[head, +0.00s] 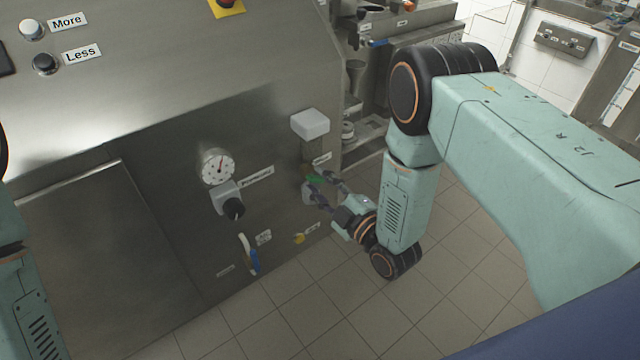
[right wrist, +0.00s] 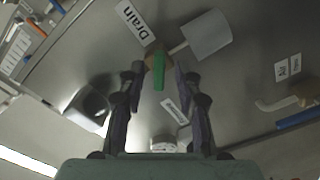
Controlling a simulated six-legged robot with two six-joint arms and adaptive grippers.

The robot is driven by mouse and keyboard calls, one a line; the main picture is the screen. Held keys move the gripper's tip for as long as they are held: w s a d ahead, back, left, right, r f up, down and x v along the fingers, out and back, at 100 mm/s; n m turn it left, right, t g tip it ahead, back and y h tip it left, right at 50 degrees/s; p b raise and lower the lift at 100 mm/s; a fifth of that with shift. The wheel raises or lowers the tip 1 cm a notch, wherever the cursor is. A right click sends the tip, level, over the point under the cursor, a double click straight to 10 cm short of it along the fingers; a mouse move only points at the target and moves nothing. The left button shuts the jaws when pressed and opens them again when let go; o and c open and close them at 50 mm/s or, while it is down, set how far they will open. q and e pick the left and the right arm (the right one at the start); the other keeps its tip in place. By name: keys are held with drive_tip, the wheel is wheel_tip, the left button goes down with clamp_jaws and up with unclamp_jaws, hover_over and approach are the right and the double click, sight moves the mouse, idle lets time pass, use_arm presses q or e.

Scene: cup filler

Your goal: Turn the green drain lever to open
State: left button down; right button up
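The green drain lever (head: 314,180) is on the steel machine front, low at the right edge of the panel, partly hidden by my right gripper in the head view. In the right wrist view the green lever (right wrist: 159,72) shows between my fingertips, on a round brownish mount, with the "Drain" label (right wrist: 132,22) beside it. My right gripper (right wrist: 153,75) is open, with a finger on either side of the lever and a gap to each. It also shows in the head view (head: 325,187). Part of my left arm shows at the left edge of the head view; its gripper is not seen.
A grey block-like spout (head: 310,124) sticks out just above the lever. A blue-and-white handle (head: 249,254) and a yellow part (head: 299,238) sit lower. The tiled floor (head: 330,300) is clear.

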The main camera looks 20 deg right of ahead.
drive_tip(key=shift+w+d, duration=0.1)
drive_tip(key=shift+w, duration=0.1)
drive_tip(key=shift+c, duration=0.2)
drive_tip(key=shift+c, duration=0.8)
clamp_jaws()
